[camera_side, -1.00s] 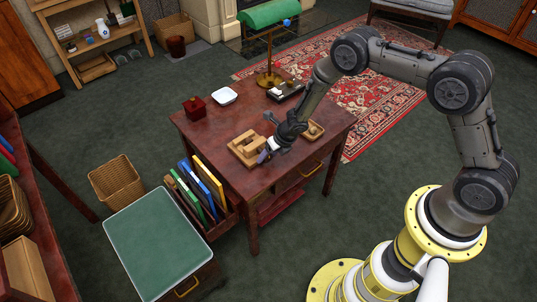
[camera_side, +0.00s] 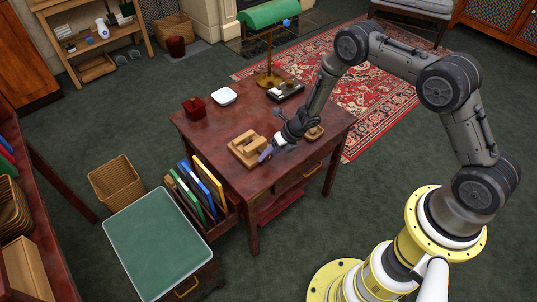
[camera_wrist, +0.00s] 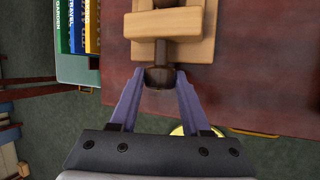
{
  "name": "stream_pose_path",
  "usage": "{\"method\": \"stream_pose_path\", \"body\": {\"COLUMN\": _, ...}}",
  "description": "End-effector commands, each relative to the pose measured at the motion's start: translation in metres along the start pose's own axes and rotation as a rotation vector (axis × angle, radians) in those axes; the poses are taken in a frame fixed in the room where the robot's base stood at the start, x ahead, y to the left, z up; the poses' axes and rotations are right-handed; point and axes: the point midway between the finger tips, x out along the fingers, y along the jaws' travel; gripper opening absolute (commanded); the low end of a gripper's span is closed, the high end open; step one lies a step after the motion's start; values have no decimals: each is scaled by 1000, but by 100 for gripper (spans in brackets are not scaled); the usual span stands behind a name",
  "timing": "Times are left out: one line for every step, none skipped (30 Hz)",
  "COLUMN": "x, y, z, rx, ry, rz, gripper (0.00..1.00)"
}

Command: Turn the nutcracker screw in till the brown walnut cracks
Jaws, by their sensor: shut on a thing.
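The wooden nutcracker (camera_side: 246,150) sits near the front left of the dark red desk. In the wrist view its pale block (camera_wrist: 190,48) fills the top, with a dark screw (camera_wrist: 161,50) running through it toward me. The screw ends in a dark brown knob (camera_wrist: 160,77). My gripper (camera_wrist: 160,84) is shut on this knob, with one purple finger on each side. In the side view my gripper (camera_side: 267,153) is at the right end of the nutcracker. A bit of brown (camera_wrist: 165,3) at the wrist view's top edge may be the walnut; I cannot tell.
The desk (camera_side: 215,135) also holds a red box (camera_side: 195,108), a white dish (camera_side: 224,96), a green lamp (camera_side: 268,78), a dark tray (camera_side: 287,90) and a small wooden tray (camera_side: 314,132). Upright books (camera_side: 205,185) stand beside its left front edge.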

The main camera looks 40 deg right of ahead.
Motion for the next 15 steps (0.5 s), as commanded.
{"method": "stream_pose_path", "body": {"x": 0, "y": -4, "z": -1, "rx": 23, "ry": 3, "rz": 37, "gripper": 0}}
{"method": "stream_pose_path", "body": {"x": 0, "y": -4, "z": -1, "rx": 34, "ry": 4, "rz": 64, "gripper": 0}}
{"method": "stream_pose_path", "body": {"x": 0, "y": -5, "z": -1, "rx": 49, "ry": 5, "rz": 98, "gripper": 0}}
{"method": "stream_pose_path", "body": {"x": 0, "y": -5, "z": -1, "rx": 61, "ry": 6, "rz": 125, "gripper": 0}}
{"method": "stream_pose_path", "body": {"x": 0, "y": -6, "z": -1, "rx": 72, "ry": 7, "rz": 152, "gripper": 0}}
{"method": "stream_pose_path", "body": {"x": 0, "y": -6, "z": -1, "rx": 85, "ry": 8, "rz": 187, "gripper": 0}}
{"method": "stream_pose_path", "body": {"x": 0, "y": -7, "z": -1, "rx": 98, "ry": 9, "rz": 213, "gripper": 0}}
{"method": "stream_pose_path", "body": {"x": 0, "y": -7, "z": -1, "rx": 108, "ry": 10, "rz": 240, "gripper": 0}}
{"method": "stream_pose_path", "body": {"x": 1, "y": -8, "z": -2, "rx": 123, "ry": 12, "rz": 275, "gripper": 0}}
{"method": "stream_pose_path", "body": {"x": 1, "y": -8, "z": -1, "rx": 134, "ry": 12, "rz": 301, "gripper": 0}}
{"method": "stream_pose_path", "body": {"x": 1, "y": -9, "z": -1, "rx": 145, "ry": 13, "rz": 328, "gripper": 0}}
{"method": "stream_pose_path", "body": {"x": 1, "y": -9, "z": -1, "rx": 160, "ry": 14, "rz": 362, "gripper": 0}}
{"method": "stream_pose_path", "body": {"x": 2, "y": -10, "z": -1, "rx": 171, "ry": 15, "rz": 389, "gripper": 0}}
{"method": "stream_pose_path", "body": {"x": 2, "y": -10, "z": -2, "rx": 181, "ry": 16, "rz": 415, "gripper": 0}}
{"method": "stream_pose_path", "body": {"x": 2, "y": -11, "z": -2, "rx": 197, "ry": 18, "rz": 450, "gripper": 0}}
